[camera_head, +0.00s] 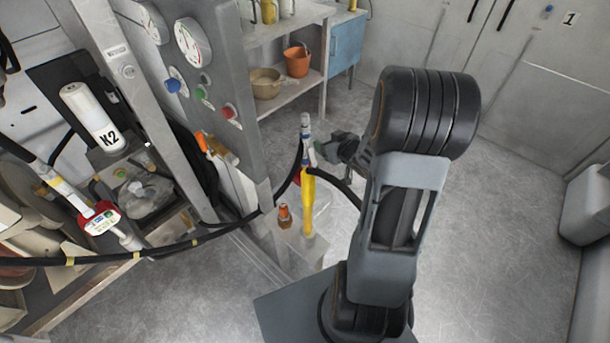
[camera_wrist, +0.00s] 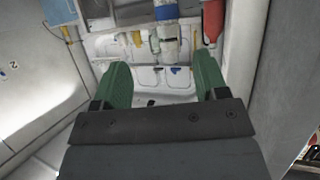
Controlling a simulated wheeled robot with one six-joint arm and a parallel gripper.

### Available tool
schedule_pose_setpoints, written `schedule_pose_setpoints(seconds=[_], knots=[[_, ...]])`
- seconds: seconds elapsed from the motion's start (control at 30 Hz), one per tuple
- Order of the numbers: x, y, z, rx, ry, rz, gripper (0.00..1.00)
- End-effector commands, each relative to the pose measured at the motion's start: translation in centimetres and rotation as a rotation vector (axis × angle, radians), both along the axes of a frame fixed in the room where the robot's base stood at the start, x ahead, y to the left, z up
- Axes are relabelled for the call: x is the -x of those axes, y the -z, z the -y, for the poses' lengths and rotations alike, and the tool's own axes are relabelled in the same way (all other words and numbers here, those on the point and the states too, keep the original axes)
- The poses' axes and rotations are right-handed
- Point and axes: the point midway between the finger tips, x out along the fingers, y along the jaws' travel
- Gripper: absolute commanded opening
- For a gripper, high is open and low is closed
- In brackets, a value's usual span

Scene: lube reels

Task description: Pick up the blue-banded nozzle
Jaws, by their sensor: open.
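The blue-banded nozzle (camera_head: 307,145) stands upright at the bench corner in the head view, with a pale tip, a blue band and a yellow lower part. My gripper (camera_head: 327,150) is close on its right side, partly hidden by my own arm. In the wrist view the blue-banded nozzle (camera_wrist: 167,42) shows at the top, beyond and between the two green fingers. My gripper (camera_wrist: 162,72) is open there, with nothing between the fingertips. Whether a finger touches the nozzle cannot be told.
A red-bodied part (camera_wrist: 213,20) hangs right of the nozzle in the wrist view. The grey gauge panel (camera_head: 225,100) rises left of it. A black hose (camera_head: 190,243) crosses at left. An orange-brown fitting (camera_head: 284,215) stands near the nozzle's foot. Floor (camera_head: 500,230) at right is clear.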

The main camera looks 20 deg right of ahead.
Motion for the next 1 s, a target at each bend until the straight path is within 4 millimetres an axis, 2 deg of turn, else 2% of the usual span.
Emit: schedule_pose_setpoints(seconds=[0.03,0.17,0.43,0.6,0.83,1.0], knots=[[0.0,0.9,0.1,-0.016,-0.009,0.009,0.67],[-1.1,1.9,-0.2,-0.039,-0.031,0.022,0.67],[-5.4,3.6,-1.1,-0.041,-0.035,0.024,0.67],[-7.1,4.3,-1.3,-0.039,-0.033,0.027,0.67],[-8.3,4.6,-1.6,-0.04,-0.033,0.026,0.67],[-10.4,5.2,-2.3,-0.041,-0.034,0.026,0.67]])
